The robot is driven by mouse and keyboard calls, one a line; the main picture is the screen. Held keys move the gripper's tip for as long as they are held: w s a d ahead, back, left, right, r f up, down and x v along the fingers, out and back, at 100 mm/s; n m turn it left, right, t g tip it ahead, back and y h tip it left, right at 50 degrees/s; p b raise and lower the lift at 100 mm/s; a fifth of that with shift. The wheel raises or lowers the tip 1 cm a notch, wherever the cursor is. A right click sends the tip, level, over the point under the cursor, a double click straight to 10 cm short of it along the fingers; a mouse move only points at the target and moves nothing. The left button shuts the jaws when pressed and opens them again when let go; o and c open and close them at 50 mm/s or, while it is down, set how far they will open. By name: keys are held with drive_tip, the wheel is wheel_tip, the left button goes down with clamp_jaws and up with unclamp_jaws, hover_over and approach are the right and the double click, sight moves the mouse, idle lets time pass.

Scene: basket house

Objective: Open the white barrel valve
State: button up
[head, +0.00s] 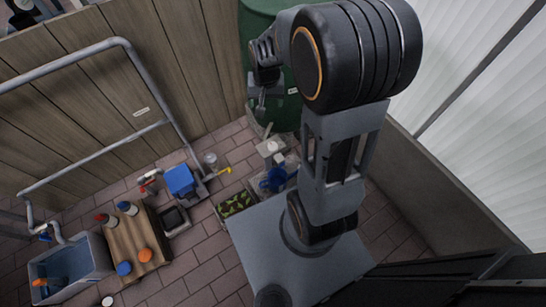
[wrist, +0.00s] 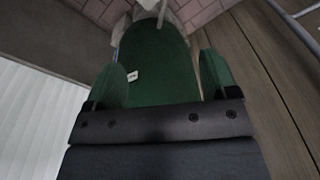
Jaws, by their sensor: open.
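A green barrel (head: 258,22) stands against the wooden wall in the head view, partly hidden behind my arm. Its green side with a small white label fills the middle of the wrist view (wrist: 160,58). My gripper (head: 262,102) is in front of the barrel, pointing down. In the wrist view its two fingers are wide apart with nothing held between them (wrist: 164,78). A small white fitting (head: 269,148) shows below the barrel in the head view; I cannot tell whether it is the valve. A pale piece at the top of the wrist view (wrist: 147,5) is cut off by the frame.
A blue box (head: 180,181), a wooden crate with bottles (head: 135,238) and a grey-blue tub (head: 70,268) stand on the brick floor at left. A grey pipe (head: 155,80) runs along the wooden wall. A low wall and pale corrugated panel (head: 480,130) close the right side.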

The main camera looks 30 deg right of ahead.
sight(273, 146)
drive_tip(key=w+d+f+m+b, duration=0.1)
drive_tip(key=f+b, duration=0.3)
drive_tip(key=f, duration=0.7)
drive_tip(key=w+d+f+m+g+b, duration=0.1)
drive_tip(key=f+b, duration=0.4)
drive_tip(key=f, duration=0.7)
drive_tip(key=w+d+f+b, duration=0.2)
drive_tip(key=f+b, duration=0.3)
drive_tip(key=f, duration=0.7)
drive_tip(key=shift+d+f+m, duration=0.1)
drive_tip(key=shift+f+m, duration=0.15)
drive_tip(key=shift+m, duration=0.15)
drive_tip(key=c, duration=0.9)
